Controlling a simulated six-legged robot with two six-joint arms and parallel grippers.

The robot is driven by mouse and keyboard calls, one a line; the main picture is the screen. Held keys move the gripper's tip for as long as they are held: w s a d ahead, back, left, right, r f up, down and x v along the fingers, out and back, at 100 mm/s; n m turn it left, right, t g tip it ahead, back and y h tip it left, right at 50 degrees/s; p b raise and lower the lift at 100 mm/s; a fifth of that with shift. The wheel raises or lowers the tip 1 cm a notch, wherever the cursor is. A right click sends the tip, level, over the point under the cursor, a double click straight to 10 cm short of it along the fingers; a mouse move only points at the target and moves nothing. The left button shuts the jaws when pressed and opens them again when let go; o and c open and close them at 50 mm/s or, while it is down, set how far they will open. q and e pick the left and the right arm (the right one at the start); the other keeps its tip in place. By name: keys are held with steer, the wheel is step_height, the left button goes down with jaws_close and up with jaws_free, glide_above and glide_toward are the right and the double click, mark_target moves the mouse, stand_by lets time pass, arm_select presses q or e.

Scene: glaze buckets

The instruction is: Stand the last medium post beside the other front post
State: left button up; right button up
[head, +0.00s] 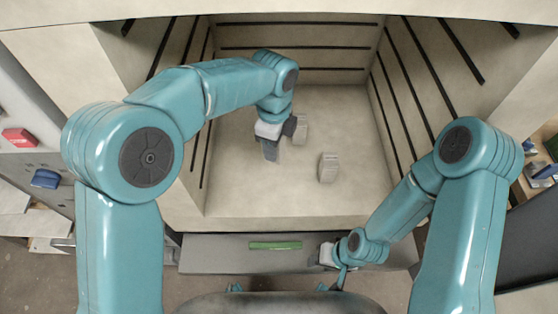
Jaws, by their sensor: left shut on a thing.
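My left gripper (273,145) is inside the pale kiln-like chamber, pointing down, low over the floor left of the middle. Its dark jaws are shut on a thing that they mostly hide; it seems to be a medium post. One pale grey post (300,131) shows just right of the jaws, partly behind them; I cannot tell whether they touch it. Another pale grey post (328,167) stands upright on the floor (265,195), nearer the front and to the right, apart from the gripper. My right gripper (320,257) is outside the chamber by the grey front ledge; its jaws are too small to read.
The chamber has walls with dark slots (300,47) at the back and both sides. A green bar (275,245) lies on the grey ledge (215,252). Red (19,137) and blue (45,178) items are at far left.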

arm_select(q)
step_height(320, 180, down, 11)
steer(key=shift+s+r, duration=0.1)
steer(key=shift+r, duration=0.05)
steer(key=o, duration=1.3)
step_height(320, 180, up, 12)
steer(key=shift+f, duration=0.25)
steer(key=shift+r, duration=0.4)
